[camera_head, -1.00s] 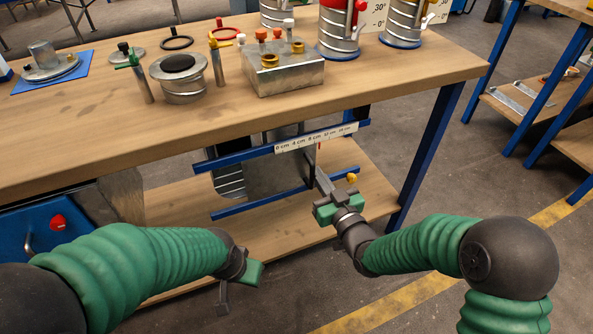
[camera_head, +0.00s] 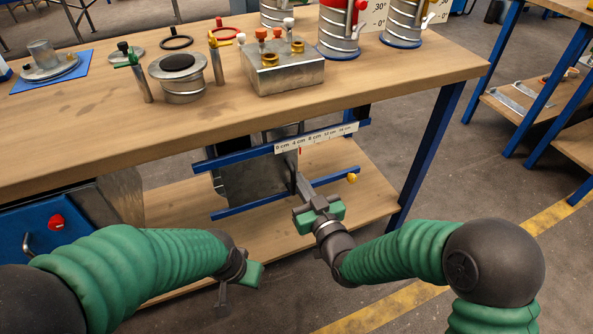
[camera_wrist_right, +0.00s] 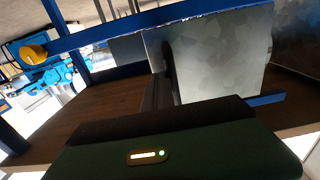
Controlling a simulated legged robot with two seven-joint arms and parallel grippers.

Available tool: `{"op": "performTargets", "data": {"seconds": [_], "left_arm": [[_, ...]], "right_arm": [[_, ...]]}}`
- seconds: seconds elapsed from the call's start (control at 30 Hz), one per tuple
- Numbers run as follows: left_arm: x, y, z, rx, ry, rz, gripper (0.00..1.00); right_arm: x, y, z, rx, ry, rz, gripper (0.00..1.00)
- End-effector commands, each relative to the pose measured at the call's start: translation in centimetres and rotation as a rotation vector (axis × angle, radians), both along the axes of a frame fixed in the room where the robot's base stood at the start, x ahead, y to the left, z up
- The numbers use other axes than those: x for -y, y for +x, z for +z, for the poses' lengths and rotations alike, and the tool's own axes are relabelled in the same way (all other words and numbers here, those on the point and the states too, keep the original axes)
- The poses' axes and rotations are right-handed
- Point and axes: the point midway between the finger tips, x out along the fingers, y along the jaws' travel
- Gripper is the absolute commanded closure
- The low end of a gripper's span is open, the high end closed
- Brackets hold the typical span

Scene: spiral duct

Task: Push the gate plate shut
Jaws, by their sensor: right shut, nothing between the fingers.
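The gate plate (camera_head: 258,178) is a grey metal sheet between two blue rails under the table's front edge. A scale strip (camera_head: 316,138) in cm runs along the upper rail, with a small red mark below it. My right gripper (camera_head: 301,182) is shut and empty, its fingertips at the plate's right edge; they look in contact. In the right wrist view, the plate (camera_wrist_right: 222,52) fills the upper middle, with the dark fingers (camera_wrist_right: 160,85) against its near edge. My left gripper (camera_head: 223,296) hangs at the lower left, away from the plate; its jaws are unclear.
The wooden table (camera_head: 100,115) above carries a metal box (camera_head: 284,75), a short duct piece (camera_head: 180,78) and several other parts. A yellow knob (camera_head: 352,178) sits at the lower rail's right end. A blue table leg (camera_head: 427,155) stands further right.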

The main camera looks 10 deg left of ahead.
Motion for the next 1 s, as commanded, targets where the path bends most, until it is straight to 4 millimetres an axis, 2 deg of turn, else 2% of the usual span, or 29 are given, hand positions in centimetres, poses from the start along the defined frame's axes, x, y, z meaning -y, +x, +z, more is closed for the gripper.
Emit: {"op": "performTargets", "data": {"seconds": [0.8, 1.0], "left_arm": [[0.0, 0.0, -0.5, 0.000, 0.000, 0.000, 0.64], [0.0, 0.0, -0.4, 0.000, 0.000, 0.000, 0.64]], "right_arm": [[-3.4, -2.5, 0.0, 0.000, 0.000, 0.003, 1.00], [-2.5, -3.0, 0.0, 0.000, -0.002, 0.001, 1.00]]}}
